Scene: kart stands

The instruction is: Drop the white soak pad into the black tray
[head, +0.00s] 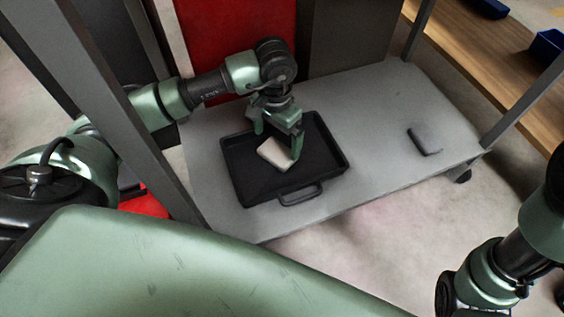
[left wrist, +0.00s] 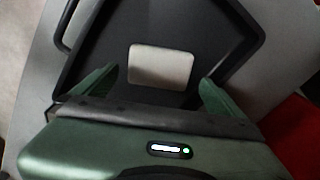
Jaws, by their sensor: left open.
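The white soak pad (head: 275,154) is a small pale block lying inside the black tray (head: 240,181). My left gripper (head: 278,136) is open just above the tray, close to the pad. In the left wrist view the pad (left wrist: 160,66) shows beyond and between the two spread green fingers (left wrist: 158,86), with dark tray floor (left wrist: 105,45) around it. Whether a finger touches the pad is hard to tell. Part of my right arm shows at the lower right of the head view, but its gripper is out of the picture.
The tray stands on a grey kart shelf (head: 375,120) with upright posts (head: 505,100). A dark grey block (head: 424,140) lies on the shelf's right side. Bare shelf lies between it and the tray. A wooden bench with blue bins (head: 548,44) is at the upper right.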

